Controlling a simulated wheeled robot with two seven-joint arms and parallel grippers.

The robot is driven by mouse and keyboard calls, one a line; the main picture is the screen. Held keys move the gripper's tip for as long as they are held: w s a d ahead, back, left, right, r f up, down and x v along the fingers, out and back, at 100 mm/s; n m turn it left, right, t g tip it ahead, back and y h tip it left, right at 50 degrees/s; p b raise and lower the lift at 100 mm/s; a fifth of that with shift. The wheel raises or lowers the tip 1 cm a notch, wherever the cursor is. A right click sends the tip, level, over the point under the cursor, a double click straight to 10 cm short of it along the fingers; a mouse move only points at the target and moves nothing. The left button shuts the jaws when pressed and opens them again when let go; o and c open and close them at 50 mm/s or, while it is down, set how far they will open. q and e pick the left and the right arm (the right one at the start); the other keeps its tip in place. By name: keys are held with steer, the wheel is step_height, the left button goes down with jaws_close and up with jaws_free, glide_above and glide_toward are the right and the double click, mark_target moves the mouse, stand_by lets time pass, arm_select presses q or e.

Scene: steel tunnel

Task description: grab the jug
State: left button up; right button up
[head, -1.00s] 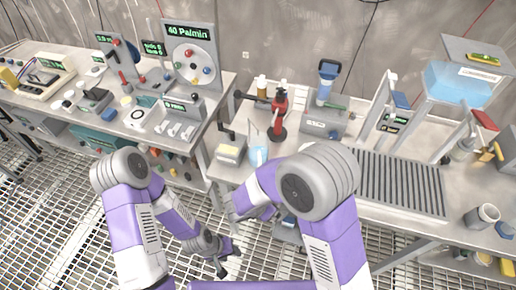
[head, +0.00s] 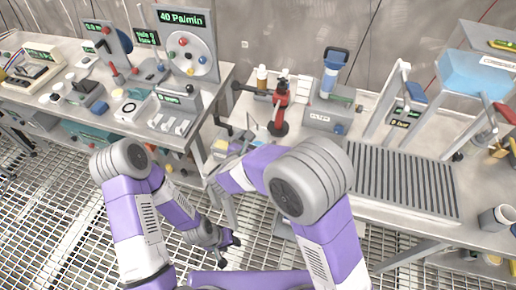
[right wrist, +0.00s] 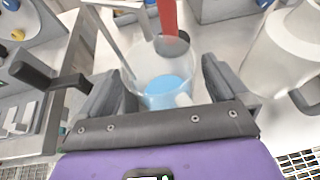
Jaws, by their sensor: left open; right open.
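The jug (right wrist: 168,72) is a clear vessel with blue liquid in its lower part. In the right wrist view it stands on the pale bench between the two dark fingers of my right gripper (right wrist: 163,90). The fingers are open, with one on each side, and I see no clear grip on it. In the head view my right arm covers most of the jug. My left gripper (head: 229,240) is open, low over the floor grating in front of the bench, away from the jug.
A red stand (head: 280,108) is just behind the jug. A grey device with a blue top (head: 333,75) and a ribbed plate (head: 400,182) are to the right. A panelled workbench (head: 188,50) with dials is at left. In the right wrist view a large pale cylinder (right wrist: 282,55) is close at right.

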steer(key=shift+w+r, duration=0.1)
steer(key=c, duration=1.1)
